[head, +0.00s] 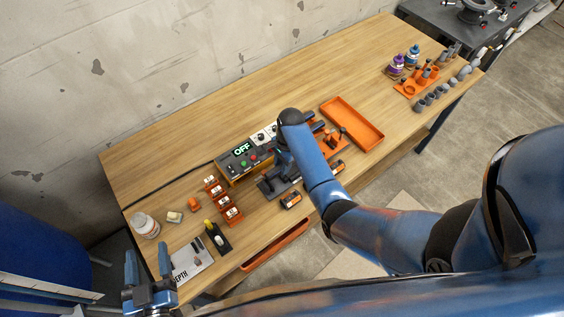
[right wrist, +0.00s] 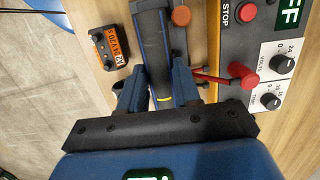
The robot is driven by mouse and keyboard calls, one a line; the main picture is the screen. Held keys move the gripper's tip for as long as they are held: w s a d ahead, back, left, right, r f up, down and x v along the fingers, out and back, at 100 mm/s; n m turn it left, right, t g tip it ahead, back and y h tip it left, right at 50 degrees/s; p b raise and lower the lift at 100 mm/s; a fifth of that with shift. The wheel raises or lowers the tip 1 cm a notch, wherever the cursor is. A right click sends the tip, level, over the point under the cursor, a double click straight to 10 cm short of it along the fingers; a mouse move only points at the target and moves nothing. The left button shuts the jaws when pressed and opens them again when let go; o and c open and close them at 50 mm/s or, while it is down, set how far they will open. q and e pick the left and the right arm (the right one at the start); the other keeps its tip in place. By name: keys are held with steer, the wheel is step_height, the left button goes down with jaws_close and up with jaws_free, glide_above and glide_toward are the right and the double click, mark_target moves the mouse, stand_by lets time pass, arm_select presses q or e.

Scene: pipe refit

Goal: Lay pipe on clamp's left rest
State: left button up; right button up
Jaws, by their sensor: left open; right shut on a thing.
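The pipe (right wrist: 159,55) is a dark tube with blue along its sides and a yellow ring near its lower end. My right gripper (right wrist: 158,88) is shut on it in the right wrist view. In the head view my right arm hides most of that gripper and the pipe. A dark fixture (head: 268,186), likely the clamp, lies on the bench in front of the control box; my arm partly covers it. I cannot tell whether the pipe touches a rest. My left gripper (head: 147,283) is open and empty by the bench's near left corner.
A small black block with an orange label (right wrist: 107,47) lies left of the pipe. An orange tray (head: 352,122) stands right of my arm.

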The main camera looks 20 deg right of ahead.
step_height(320, 180, down, 2)
steer(key=shift+w+f+b, duration=0.1)
steer(key=shift+f+b, duration=0.05)
steer(key=shift+b, duration=0.75)
steer(key=shift+r, duration=0.2)
steer(key=shift+f+p, duration=0.3)
steer(key=shift+p, duration=0.15)
steer(key=shift+f+b, duration=0.45)
steer(key=shift+f, duration=0.3)
steer(key=shift+f+b, duration=0.5)
steer(key=shift+f, duration=0.2)
steer(key=shift+f, duration=0.35)
stand_by(0.7)
steer(key=o, duration=1.2)
steer(key=shift+o, duration=0.2)
